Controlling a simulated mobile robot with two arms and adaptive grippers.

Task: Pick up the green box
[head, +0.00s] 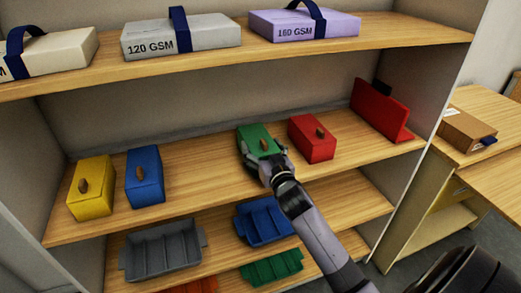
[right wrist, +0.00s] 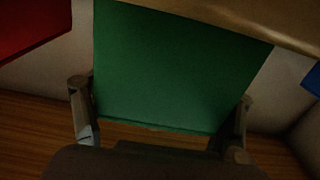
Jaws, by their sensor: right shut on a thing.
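The green box (head: 254,135) is on the middle shelf (head: 210,170), between the blue box and the red box. It has a small brown knob on its top. My right gripper (head: 264,163) is at the front of the green box and shut on it. In the right wrist view the green box (right wrist: 185,65) fills the space between the two fingers (right wrist: 160,120), one at each side. I cannot tell whether the box touches the shelf. My left gripper is not in view.
The red box (head: 311,138) stands close on the right, with a red folder-like stand (head: 380,110) beyond. The blue box (head: 144,176) and yellow box (head: 91,187) stand left. The upper shelf (head: 240,58) with paper packs is above; trays (head: 163,251) sit below.

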